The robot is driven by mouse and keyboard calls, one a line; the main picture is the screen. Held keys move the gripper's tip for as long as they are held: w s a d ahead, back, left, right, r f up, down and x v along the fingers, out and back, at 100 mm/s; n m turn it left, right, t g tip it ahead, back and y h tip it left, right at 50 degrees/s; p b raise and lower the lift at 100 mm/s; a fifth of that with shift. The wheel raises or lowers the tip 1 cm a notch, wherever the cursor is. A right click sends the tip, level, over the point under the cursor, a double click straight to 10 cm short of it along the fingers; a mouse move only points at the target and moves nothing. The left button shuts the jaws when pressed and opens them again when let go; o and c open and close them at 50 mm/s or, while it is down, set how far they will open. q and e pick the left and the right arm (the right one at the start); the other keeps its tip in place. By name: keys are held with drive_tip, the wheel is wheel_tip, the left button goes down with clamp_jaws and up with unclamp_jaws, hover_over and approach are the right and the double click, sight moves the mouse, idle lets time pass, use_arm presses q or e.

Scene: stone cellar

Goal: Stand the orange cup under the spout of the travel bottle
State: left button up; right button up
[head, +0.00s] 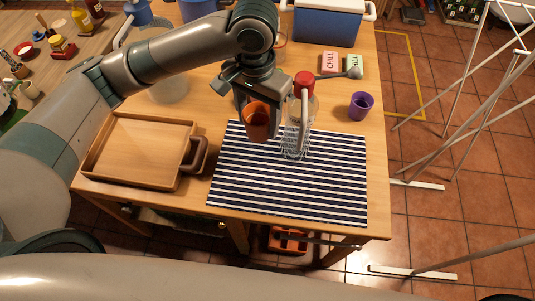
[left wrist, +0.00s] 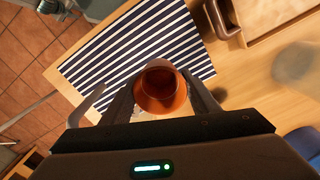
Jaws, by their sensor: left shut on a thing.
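My left gripper (head: 257,103) is shut on the orange cup (head: 256,124), which appears roughly upright at the back left of the striped mat (head: 330,185). The left wrist view shows the cup (left wrist: 163,92) between both fingers, its dark inside facing the camera. I cannot tell whether its base touches the mat. The travel bottle (head: 304,79), clear with a red cap, stands just right of the cup, partly hidden behind a pale upright part. A wire rack (head: 294,151) stands below it on the mat. The cup is left of the bottle, apart from it. My right gripper is out of view.
A wooden tray (head: 112,165) lies left of the mat. A purple cup (head: 361,106), a pink pack (head: 331,62), a green pack (head: 354,63) and a blue cooler (head: 325,24) are behind, to the right. The mat's front is clear.

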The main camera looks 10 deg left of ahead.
use_arm(q)
wheel_tip(320, 180, down, 12)
drive_tip(key=shift+r+p, duration=0.25)
drive_tip(key=shift+p, duration=0.6)
drive_tip(key=shift+f+p, duration=0.35)
drive_tip(key=shift+f, duration=1.6)
drive_tip(key=o, duration=0.7)
drive_tip(key=shift+f, duration=0.1)
drive_tip(key=o, duration=0.3)
